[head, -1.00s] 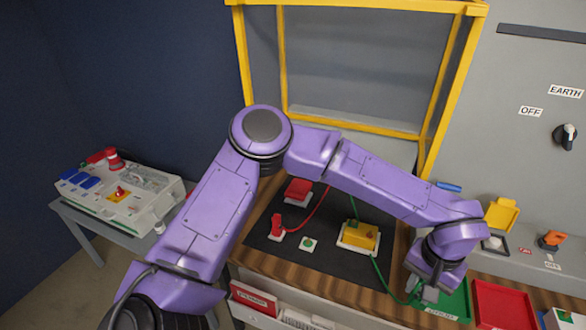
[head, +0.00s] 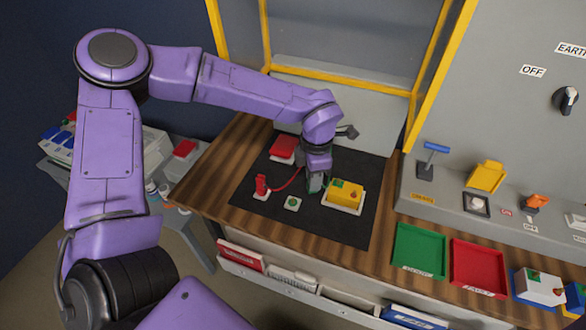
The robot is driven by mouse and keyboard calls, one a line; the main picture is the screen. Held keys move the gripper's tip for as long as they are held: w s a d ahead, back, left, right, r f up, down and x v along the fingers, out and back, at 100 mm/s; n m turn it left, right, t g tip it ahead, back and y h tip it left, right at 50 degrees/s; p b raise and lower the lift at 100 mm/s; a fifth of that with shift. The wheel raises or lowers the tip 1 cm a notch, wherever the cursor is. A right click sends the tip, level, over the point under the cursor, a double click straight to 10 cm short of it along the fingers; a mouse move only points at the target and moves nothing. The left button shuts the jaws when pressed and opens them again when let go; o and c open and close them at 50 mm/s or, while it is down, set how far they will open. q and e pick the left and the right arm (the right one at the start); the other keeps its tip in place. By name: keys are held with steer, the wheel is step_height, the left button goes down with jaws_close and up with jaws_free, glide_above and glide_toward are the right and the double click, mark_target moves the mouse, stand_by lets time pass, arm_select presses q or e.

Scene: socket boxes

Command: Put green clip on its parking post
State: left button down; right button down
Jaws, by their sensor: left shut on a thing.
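My left gripper (head: 314,186) is low over the black mat, just left of the yellow box (head: 345,193) and behind the green-topped post. It is shut on the green clip, of which only a little green shows at the fingertips; the gripper hides the rest. The parking post with a round green top (head: 293,203) stands on a small white base, with nothing on it. The red clip (head: 262,184) stands upright on a white base to its left, with a red lead. My right gripper is out of view.
A red box (head: 284,147) sits at the back of the black mat (head: 335,225). A green tray (head: 420,247) and a red tray (head: 478,268) lie to the right. The yellow frame (head: 340,82) stands behind. The front of the mat is clear.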

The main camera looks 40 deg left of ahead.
arm_select(q)
steer(key=a+f+n+b, duration=0.1)
steer(key=n, duration=0.3)
steer(key=s+a+f+n+b, duration=0.1)
steer(key=a+n, duration=0.1)
steer(key=n, duration=0.2)
steer(key=s+a+f+n, duration=0.1)
steer(key=n, duration=0.2)
steer(key=shift+s+a+f+n+b, duration=0.25)
steer(key=shift+f+n+b, duration=0.1)
steer(key=shift+n+b, duration=0.05)
steer(key=shift+r, duration=0.1)
steer(key=shift+r+p, duration=0.15)
steer(key=shift+p, duration=0.2)
steer(key=shift+w, duration=0.1)
